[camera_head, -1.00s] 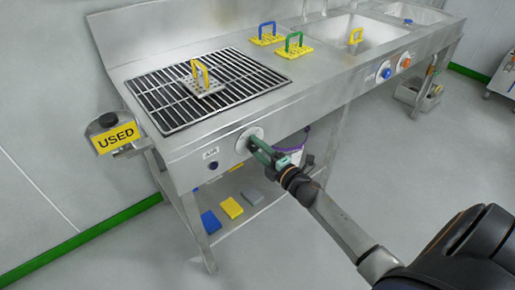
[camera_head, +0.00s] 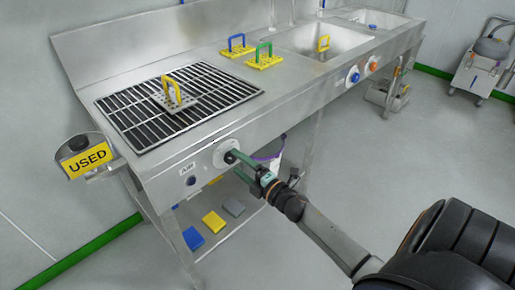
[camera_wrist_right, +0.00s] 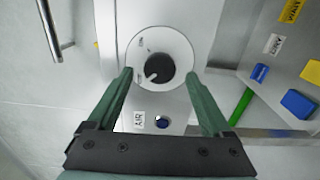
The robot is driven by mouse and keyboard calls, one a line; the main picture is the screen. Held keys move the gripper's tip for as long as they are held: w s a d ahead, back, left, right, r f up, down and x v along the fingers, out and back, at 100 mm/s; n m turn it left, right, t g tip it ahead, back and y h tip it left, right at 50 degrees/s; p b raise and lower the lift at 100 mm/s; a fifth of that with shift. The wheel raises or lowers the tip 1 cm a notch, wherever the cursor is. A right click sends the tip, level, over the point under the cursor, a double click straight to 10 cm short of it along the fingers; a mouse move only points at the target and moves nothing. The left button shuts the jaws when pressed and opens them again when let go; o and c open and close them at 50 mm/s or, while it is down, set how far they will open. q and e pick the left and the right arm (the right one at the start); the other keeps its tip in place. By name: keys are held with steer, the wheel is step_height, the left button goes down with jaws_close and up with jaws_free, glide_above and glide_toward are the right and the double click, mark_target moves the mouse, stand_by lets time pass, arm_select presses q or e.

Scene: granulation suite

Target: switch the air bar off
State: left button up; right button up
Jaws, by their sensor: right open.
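The air bar's black knob (camera_wrist_right: 160,68) sits on a round white dial plate (camera_wrist_right: 160,38) with small markings. Its pale pointer mark faces lower left in the wrist view. In the head view the dark knob (camera_head: 230,157) shows on the sink unit's front panel, beside the AIR label (camera_head: 187,168). My right gripper (camera_head: 236,156) is in front of it. In the wrist view its two green fingers (camera_wrist_right: 158,76) are open, one on each side of the knob, with visible gaps and nothing held. My left gripper is not in view.
A blue button (camera_head: 191,181) is below the AIR label. Blue and orange knobs (camera_head: 355,77) are farther right on the panel. A grate (camera_head: 130,110) with a yellow-handled piece is on top. A USED sign (camera_head: 87,160) sticks out at left. Coloured pads lie on the lower shelf.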

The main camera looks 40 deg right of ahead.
steer(key=s, duration=1)
steer(key=shift+d, duration=0.4)
steer(key=shift+w, duration=0.1)
